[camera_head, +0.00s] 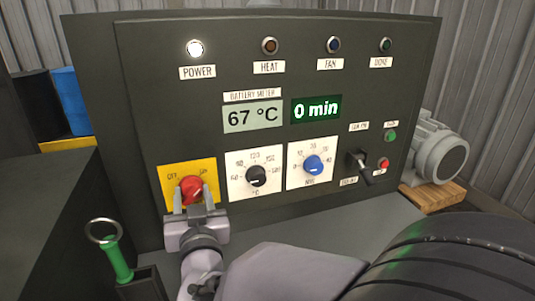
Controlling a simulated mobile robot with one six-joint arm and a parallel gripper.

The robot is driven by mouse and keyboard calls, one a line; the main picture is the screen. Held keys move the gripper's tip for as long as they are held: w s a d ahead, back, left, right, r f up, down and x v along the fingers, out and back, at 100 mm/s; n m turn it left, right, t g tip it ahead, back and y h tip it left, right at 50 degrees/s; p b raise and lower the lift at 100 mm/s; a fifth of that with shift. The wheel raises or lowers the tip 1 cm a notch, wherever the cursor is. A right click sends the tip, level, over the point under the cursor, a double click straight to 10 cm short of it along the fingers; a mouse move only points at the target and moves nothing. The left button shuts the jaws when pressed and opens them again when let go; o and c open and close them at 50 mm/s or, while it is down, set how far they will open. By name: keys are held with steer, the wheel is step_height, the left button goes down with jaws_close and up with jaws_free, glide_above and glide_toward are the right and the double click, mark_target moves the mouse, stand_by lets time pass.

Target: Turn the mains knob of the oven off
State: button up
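The red mains knob (190,187) sits on a yellow plate (208,165) at the lower left of the oven's dark panel. The plate reads OFF at the left and ON at the right. The knob's exact pointing direction is hard to make out. My gripper (193,197) is in front of the plate, its two fingers apart, one on each side of the knob's lower part. I cannot tell whether either finger touches it. The white POWER lamp (195,48) is lit. The displays read 67 °C (252,116) and 0 min (316,109).
A black dial (256,177), a blue dial (312,166) and a black lever switch (360,166) lie right of the knob. A green-handled item with a ring (117,258) stands at lower left. A grey motor (437,150) on a wooden block is at right.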

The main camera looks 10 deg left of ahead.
steer(key=c, duration=0.8)
steer(key=shift+n, duration=0.4)
steer(key=n+b, duration=0.1)
steer(key=n, duration=0.2)
steer(key=shift+n+b, duration=0.3)
steer(key=shift+b, duration=0.05)
steer(key=n, duration=0.4)
steer(key=shift+n, duration=0.3)
steer(key=n, duration=0.4)
steer(key=shift+n+p, duration=0.3)
steer(key=shift+p, duration=0.05)
steer(key=shift+n+p, duration=0.6)
steer(key=shift+n, duration=1.6)
steer(key=shift+d, duration=0.1)
